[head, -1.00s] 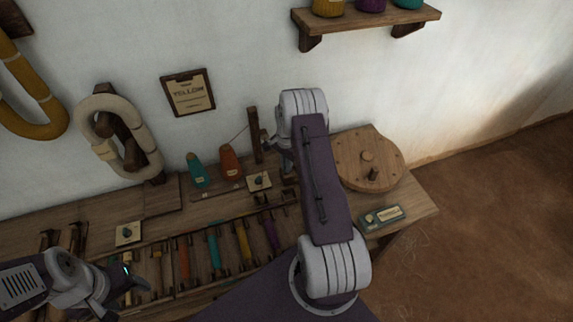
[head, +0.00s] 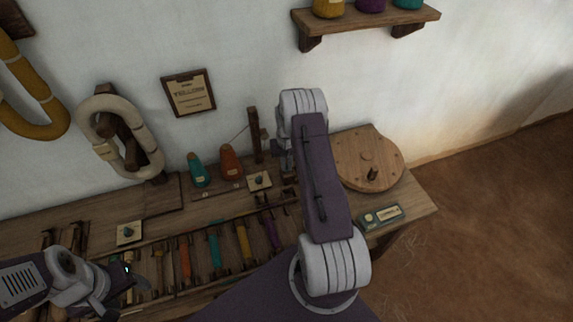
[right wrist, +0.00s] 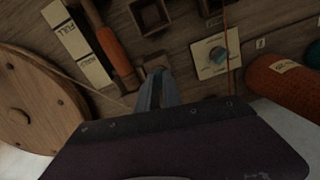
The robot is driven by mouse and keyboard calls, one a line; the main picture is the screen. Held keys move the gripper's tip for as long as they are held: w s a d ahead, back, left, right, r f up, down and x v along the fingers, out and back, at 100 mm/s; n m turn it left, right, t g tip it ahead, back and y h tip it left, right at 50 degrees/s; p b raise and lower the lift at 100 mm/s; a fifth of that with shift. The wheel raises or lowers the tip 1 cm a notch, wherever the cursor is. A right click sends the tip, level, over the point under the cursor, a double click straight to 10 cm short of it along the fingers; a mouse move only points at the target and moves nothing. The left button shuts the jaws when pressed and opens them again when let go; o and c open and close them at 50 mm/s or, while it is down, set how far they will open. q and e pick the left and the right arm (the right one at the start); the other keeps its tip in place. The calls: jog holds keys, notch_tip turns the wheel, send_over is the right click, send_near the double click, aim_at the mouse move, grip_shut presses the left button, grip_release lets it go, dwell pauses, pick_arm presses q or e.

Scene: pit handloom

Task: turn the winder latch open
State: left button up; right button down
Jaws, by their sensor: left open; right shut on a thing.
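My right gripper (right wrist: 157,92) points down at the bench and is shut on a small square-topped wooden piece (right wrist: 153,66), which looks like the winder latch. The fingers partly cover it, and its turn angle cannot be told. The round wooden winder wheel (head: 366,160) with its peg is on the bench's right end; it also shows at the left of the right wrist view (right wrist: 30,105). In the head view my right forearm hides the latch and most of the right gripper. My left gripper (head: 138,284) is open and empty over the bench's front left.
A plate with a teal knob (right wrist: 216,55) lies beside the right gripper, and an orange-handled tool (right wrist: 110,45) is on its other side. Orange (head: 230,162) and teal (head: 198,172) cones stand near the wall. A small labelled box (head: 382,216) sits at the front right.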

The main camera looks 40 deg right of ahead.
jog(key=shift+n, duration=0.8)
jog(key=c, duration=1.5)
grip_release()
jog(key=shift+r, duration=0.1)
notch_tip(320, 180, up, 9)
